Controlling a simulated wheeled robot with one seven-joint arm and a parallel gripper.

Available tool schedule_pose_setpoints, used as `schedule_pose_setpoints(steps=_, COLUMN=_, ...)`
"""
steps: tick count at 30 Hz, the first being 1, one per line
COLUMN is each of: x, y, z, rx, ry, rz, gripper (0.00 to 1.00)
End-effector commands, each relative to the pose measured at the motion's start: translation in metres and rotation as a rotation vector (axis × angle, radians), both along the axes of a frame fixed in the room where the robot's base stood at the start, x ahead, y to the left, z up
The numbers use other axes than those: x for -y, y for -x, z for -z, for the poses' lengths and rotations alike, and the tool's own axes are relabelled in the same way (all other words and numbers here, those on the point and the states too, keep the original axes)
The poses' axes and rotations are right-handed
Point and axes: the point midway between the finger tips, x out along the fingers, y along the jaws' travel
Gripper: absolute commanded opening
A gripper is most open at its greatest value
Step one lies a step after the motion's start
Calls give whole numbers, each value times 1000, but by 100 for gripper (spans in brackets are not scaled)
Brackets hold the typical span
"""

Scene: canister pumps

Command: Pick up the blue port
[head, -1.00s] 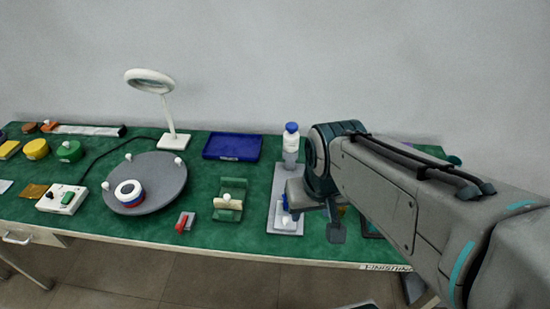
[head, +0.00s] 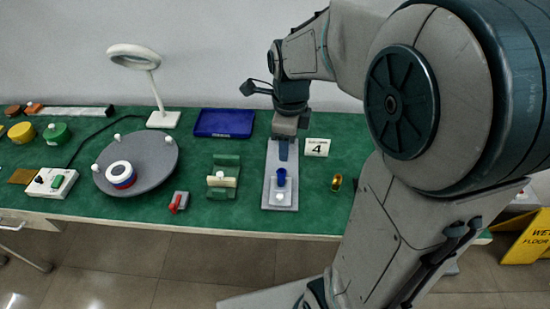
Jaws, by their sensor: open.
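A small blue port (head: 281,178) stands upright on the grey plate (head: 269,203) at the middle of the green table, just behind a small white part (head: 279,197). My gripper (head: 285,151) points down over the back part of the plate, behind the blue port in the picture and apart from it. The jaws are open, though their gap is hard to make out from here. The white bottle with the blue cap is hidden behind my gripper and wrist.
A number 4 sign (head: 317,147) and a small brass-coloured ring (head: 337,182) stand right of the plate. A green cradle (head: 224,162) and a blue tray (head: 224,123) are to its left. A grey turntable (head: 155,165) and a lamp (head: 148,85) are farther left.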

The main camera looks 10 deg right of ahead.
Motion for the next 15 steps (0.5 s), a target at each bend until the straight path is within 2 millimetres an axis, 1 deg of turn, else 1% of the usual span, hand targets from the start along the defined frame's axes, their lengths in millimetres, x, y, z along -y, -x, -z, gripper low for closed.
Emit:
schedule_pose_setpoints(steps=1, x=0, y=-6, z=3, rx=-12, ry=-2, rz=88, gripper=47)
schedule_pose_setpoints(steps=3, x=0, y=-13, z=6, rx=-23, ry=-4, rz=202, gripper=47)
schedule_pose_setpoints(steps=6, x=1, y=-19, z=9, rx=-35, ry=-4, rz=324, gripper=47)
schedule_pose_setpoints(steps=11, x=1, y=-24, z=15, rx=-43, ry=-4, rz=420, gripper=47)
schedule_pose_setpoints(steps=14, x=1, y=-24, z=27, rx=-46, ry=-2, rz=435, gripper=47)
schedule_pose_setpoints(steps=15, x=1, y=-24, z=35, rx=-49, ry=-2, rz=436, gripper=47)
